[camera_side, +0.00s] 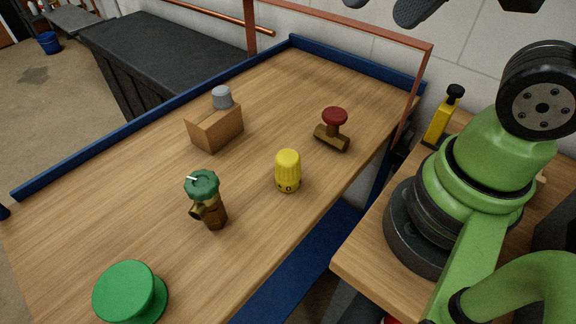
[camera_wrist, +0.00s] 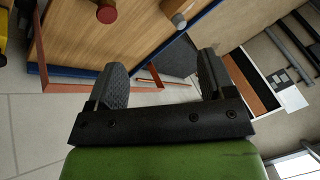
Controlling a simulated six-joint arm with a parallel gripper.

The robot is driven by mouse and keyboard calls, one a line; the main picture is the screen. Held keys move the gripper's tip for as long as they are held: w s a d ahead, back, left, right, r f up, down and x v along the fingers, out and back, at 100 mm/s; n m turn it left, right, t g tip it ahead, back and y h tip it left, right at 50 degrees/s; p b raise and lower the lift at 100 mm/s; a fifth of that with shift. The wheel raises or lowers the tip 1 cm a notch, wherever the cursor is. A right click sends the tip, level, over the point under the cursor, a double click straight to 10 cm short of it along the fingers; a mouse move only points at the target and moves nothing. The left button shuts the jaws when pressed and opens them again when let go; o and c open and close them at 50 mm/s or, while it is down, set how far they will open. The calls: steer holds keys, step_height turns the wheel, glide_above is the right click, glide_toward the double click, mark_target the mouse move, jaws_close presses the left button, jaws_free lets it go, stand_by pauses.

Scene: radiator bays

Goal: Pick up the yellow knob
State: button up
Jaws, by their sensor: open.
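The yellow knob (camera_side: 288,170) stands upright on the wooden bench, right of its middle in the side view. It is ribbed, with dark markings near its base. The wrist view does not show it. My gripper (camera_wrist: 162,80) shows in the wrist view with its two dark, textured fingers wide apart and nothing between them. It is away from the knob, high and beyond the bench's far end. In the side view only dark finger parts (camera_side: 420,10) show at the top edge.
On the bench (camera_side: 120,195) stand a green-capped brass valve (camera_side: 207,205), a red-topped valve (camera_side: 333,128), a wooden block (camera_side: 215,128) with a grey cap (camera_side: 222,97), and a large green disc (camera_side: 125,290). A copper pipe frame (camera_side: 345,22) rises at the bench's far end. A yellow bottle (camera_side: 440,122) stands near my base.

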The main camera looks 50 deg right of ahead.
steer(key=w+a+f+m+g+h, duration=0.25)
steer(key=w+f+m+g, duration=0.2)
steer(key=w+f, duration=0.3)
steer(key=m, duration=0.3)
glide_above(288, 155)
steer(key=shift+g+h, duration=0.25)
steer(key=shift+g, duration=0.1)
steer(key=f, duration=0.9)
steer(key=shift+s+a, duration=0.15)
steer(key=shift+a, duration=0.2)
step_height(288, 155, down, 4)
steer(key=shift+d+f, duration=0.1)
steer(key=shift+f, duration=0.1)
steer(key=shift+w+d+f, duration=0.1)
steer(key=shift+d+f, duration=0.05)
steer(key=shift+f, duration=1.45)
steer(key=shift+w+d+f, duration=0.1)
steer(key=shift+d+f, duration=0.05)
steer(key=shift+f, duration=1.4)
steer(key=c, duration=1)
